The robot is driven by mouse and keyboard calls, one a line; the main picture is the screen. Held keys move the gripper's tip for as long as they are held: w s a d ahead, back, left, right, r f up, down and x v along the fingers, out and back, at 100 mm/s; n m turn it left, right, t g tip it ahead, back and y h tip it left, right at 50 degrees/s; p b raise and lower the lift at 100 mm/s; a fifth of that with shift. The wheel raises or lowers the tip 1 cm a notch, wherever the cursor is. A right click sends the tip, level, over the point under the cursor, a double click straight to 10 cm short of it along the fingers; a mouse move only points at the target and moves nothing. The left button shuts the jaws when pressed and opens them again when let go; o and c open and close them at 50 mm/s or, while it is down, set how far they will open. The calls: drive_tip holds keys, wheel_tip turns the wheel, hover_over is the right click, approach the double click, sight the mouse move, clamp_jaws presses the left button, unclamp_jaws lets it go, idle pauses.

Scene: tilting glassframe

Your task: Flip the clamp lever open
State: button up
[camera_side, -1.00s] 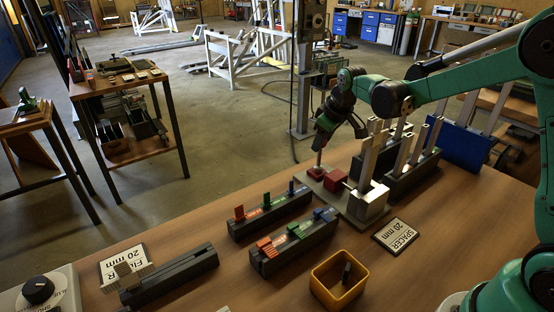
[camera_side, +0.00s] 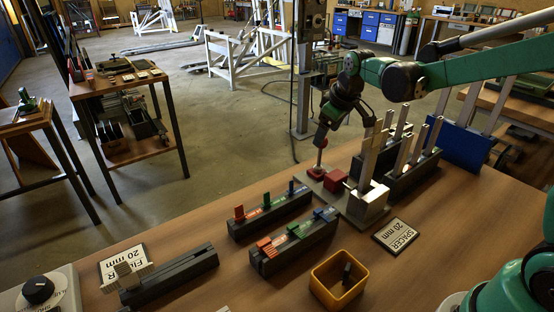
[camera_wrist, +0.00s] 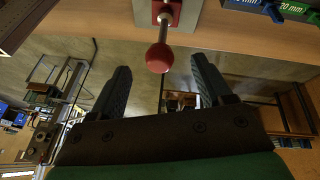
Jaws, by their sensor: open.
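The clamp lever (camera_wrist: 163,32) is a pale metal rod with a red ball knob (camera_wrist: 159,58) at its end. My gripper (camera_wrist: 160,64) is open, with one dark finger on each side of the knob in the wrist view. Neither finger appears to touch it.
A red block (camera_side: 335,180) and a metal block (camera_side: 370,203) with upright bars stand right of the lever. Dark racks with coloured pieces (camera_side: 270,207) are in front. A yellow bin (camera_side: 318,287) and a spacer sign (camera_side: 396,236) lie nearer. Bare wood lies between.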

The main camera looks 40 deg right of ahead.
wheel_tip(320, 180, up, 7)
drive_tip(key=shift+f, duration=0.15)
drive_tip(key=shift+w, duration=0.1)
drive_tip(key=c, duration=0.3)
drive_tip(key=shift+w+r+t+y, duration=0.2)
drive_tip(key=shift+w+t+y, duration=0.2)
drive_tip(key=shift+w, duration=0.1)
drive_tip(key=shift+w+r+t+y, duration=0.15)
drive_tip(key=shift+w+t+y, duration=0.25)
drive_tip(key=shift+w, duration=0.1)
drive_tip(key=c, duration=0.7)
drive_tip(key=shift+w+m, duration=0.25)
drive_tip(key=shift+m, duration=0.05)
clamp_jaws()
wheel_tip(320, 180, down, 9)
drive_tip(key=w, duration=0.1)
